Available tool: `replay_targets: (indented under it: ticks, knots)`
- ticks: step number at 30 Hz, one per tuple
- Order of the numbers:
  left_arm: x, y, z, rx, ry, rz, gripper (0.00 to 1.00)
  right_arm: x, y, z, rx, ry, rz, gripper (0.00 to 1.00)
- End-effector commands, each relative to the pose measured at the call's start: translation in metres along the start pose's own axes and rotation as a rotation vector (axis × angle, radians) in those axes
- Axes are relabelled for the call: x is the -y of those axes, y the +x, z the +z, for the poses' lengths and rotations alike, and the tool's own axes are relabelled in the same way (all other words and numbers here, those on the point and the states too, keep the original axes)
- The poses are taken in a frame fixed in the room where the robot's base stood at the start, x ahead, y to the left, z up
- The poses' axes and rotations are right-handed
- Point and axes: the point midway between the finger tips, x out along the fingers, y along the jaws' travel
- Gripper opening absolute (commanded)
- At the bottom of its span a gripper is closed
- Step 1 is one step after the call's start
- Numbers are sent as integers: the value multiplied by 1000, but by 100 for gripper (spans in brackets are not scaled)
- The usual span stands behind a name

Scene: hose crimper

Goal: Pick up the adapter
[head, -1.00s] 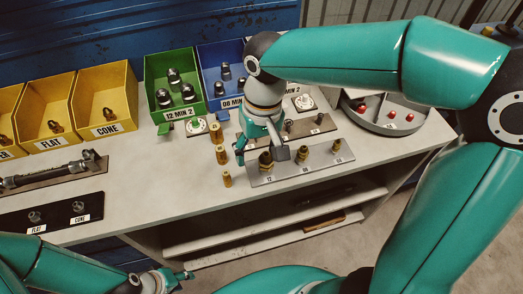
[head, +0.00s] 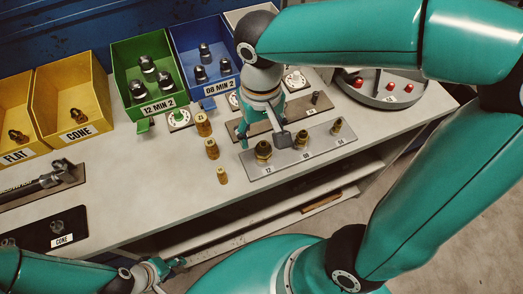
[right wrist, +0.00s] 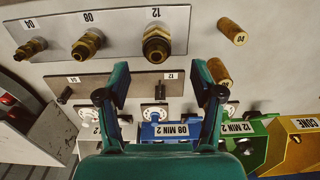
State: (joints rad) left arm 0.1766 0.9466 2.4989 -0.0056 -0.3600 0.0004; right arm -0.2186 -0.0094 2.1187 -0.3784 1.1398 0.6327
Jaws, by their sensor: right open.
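Three brass hex fittings, which look like the adapters, stand on a grey metal plate (head: 312,151) on the bench. They are the 12 fitting (head: 263,150), the 08 fitting (head: 301,140) and the 04 fitting (head: 336,127). My right gripper (head: 264,138) is open and empty, pointing down just behind the 12 fitting. In the right wrist view its open fingers (right wrist: 162,82) are apart, and the largest fitting, 12 (right wrist: 157,45), lies beyond the gap, untouched. My left gripper (head: 164,268) is low at the bottom left, and its fingers are too small to judge.
Several brass cylinders (head: 212,148) stand left of the plate. A darker plate (head: 306,107) lies behind it. Green (head: 125,70), blue (head: 180,45) and yellow bins (head: 96,90) line the back. A round grey tray (head: 381,98) is at right.

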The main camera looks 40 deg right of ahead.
Motion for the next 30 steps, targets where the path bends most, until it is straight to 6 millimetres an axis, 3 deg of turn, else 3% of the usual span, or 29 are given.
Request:
replay_targets:
  ticks: [10,18,27,30]
  knots:
    - [0,0,0,0,0,0,40,-2,27,2,4,2,1,67]
    - [-1,-2,0,0,0,0,40,-4,63,3,4,1,0,67]
    - [-1,-2,0,0,0,0,40,-4,68,3,1,1,-2,67]
    - [-1,-2,0,0,0,0,40,-4,68,3,1,1,-2,50]
